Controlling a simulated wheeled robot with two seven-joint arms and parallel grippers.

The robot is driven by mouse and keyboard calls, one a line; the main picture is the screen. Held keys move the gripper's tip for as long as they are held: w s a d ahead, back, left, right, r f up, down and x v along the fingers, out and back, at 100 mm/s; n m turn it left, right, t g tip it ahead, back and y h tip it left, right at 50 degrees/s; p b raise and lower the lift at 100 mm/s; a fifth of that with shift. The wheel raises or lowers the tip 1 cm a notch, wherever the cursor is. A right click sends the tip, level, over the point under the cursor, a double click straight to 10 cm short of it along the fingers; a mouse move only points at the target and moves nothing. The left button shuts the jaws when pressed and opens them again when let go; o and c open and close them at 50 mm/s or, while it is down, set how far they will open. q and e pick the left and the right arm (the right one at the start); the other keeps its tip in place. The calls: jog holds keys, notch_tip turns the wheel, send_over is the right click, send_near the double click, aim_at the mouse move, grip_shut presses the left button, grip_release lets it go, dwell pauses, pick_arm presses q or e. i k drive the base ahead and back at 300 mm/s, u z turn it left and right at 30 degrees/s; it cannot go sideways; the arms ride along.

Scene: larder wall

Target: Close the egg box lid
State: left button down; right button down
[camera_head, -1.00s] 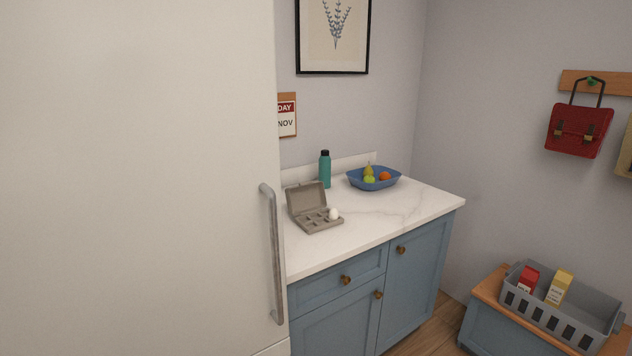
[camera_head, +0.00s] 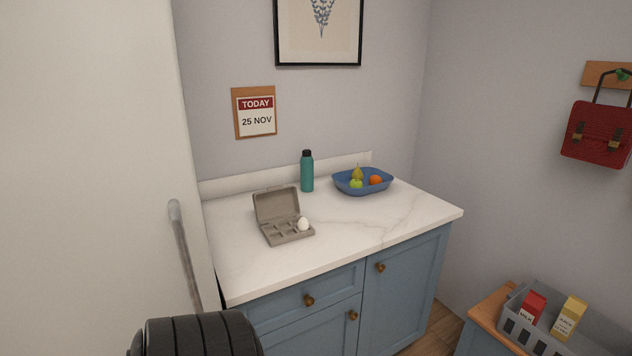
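The grey egg box (camera_head: 285,239) stands on the white marble counter, left of its middle. Its lid (camera_head: 277,205) is open and tilted up at the back. One white egg (camera_head: 303,224) sits in the box's right side; the other cups that I can see look empty. A black ribbed part of my own arm shows at the bottom left, in front of the counter and well short of the box. Neither gripper is in view.
A teal bottle (camera_head: 307,172) and a blue fruit bowl (camera_head: 347,188) stand behind the box. The counter's front (camera_head: 340,255) is clear. A tall white door with a grey handle (camera_head: 184,250) is at left. A grey crate (camera_head: 538,338) with cartons is at lower right.

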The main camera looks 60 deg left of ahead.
aim_at(278, 203)
jog(key=u, duration=0.15)
jog(key=i, duration=0.65)
jog(key=u, duration=1)
jog(key=i, duration=0.5)
jog(key=u, duration=0.65)
